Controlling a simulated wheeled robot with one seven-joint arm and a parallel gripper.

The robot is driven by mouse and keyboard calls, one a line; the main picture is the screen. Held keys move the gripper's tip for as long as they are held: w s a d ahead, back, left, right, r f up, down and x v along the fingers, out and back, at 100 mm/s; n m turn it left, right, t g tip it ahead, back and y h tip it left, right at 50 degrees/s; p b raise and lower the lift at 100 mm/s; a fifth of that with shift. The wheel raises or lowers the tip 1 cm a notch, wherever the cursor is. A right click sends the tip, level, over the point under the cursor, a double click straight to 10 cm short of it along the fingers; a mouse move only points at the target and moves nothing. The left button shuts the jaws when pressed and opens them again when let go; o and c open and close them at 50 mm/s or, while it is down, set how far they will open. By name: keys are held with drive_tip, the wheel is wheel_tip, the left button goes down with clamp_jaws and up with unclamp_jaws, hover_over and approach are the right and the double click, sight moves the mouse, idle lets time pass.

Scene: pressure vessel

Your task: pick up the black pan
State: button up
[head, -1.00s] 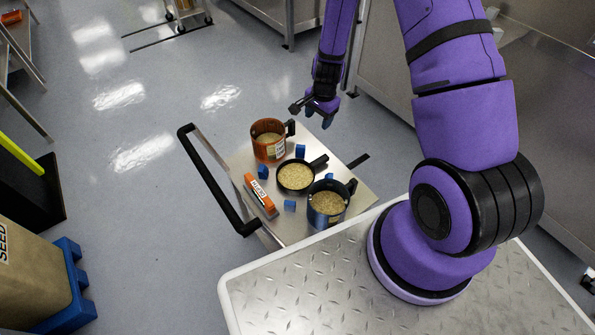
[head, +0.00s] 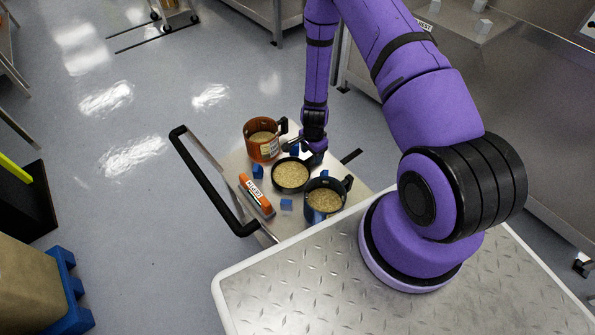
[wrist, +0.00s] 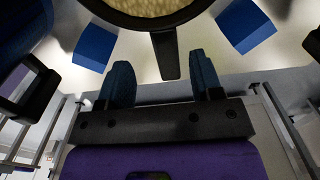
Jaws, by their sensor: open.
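The black pan (head: 291,176) sits on the cart top and is filled with pale grains. In the wrist view the pan (wrist: 155,22) shows at the top, its black handle (wrist: 166,55) pointing down toward my gripper. My gripper (wrist: 163,75) is open, with one finger on each side of the handle's line; the handle's end lies near the level of the fingertips. In the head view my gripper (head: 309,156) is low over the cart at the handle side of the pan and hides the handle. I cannot tell whether the fingers touch it.
An orange pot (head: 262,139) stands behind the pan and a blue pot (head: 323,199) in front, both holding grains. An orange labelled tool (head: 257,195) lies left. Small blue blocks (head: 286,204) surround the pan. The cart (head: 236,168) has a black handle bar (head: 208,182).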

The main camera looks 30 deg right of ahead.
sight(311, 159)
drive_tip(key=shift+w+f, duration=0.15)
drive_tip(key=shift+f, duration=1.2)
drive_tip(key=shift+w+f, duration=0.15)
drive_tip(key=shift+f, duration=1.2)
drive_tip(key=shift+c, duration=0.4)
clamp_jaws()
